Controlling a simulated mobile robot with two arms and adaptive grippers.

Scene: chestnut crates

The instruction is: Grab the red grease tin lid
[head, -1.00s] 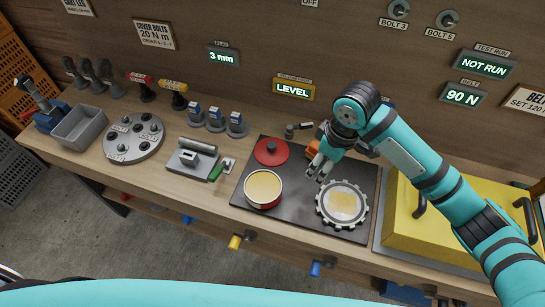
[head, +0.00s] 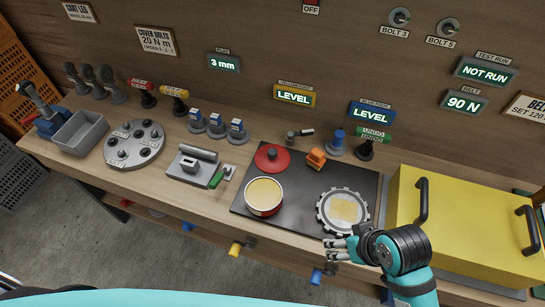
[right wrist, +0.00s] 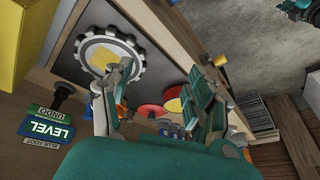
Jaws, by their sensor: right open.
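The red grease tin lid (head: 272,160), a round disc with a dark knob, lies flat at the back left of the dark mat (head: 300,226). The open tin (head: 264,207), with yellow grease inside, stands just in front of it. My right gripper (head: 329,249) is open and empty at the bench's front edge, in front of the toothed ring and well to the right of the lid. In the right wrist view the lid (right wrist: 150,111) shows beyond and between the spread fingers, near the tin (right wrist: 173,105). My left gripper is not seen.
A toothed ring (head: 324,217) with a pale yellow middle lies on the mat's right. An orange part (head: 316,158) sits right of the lid, and a small dark tool (head: 299,133) lies behind. A yellow case (head: 460,215) with dark handles blocks the right.

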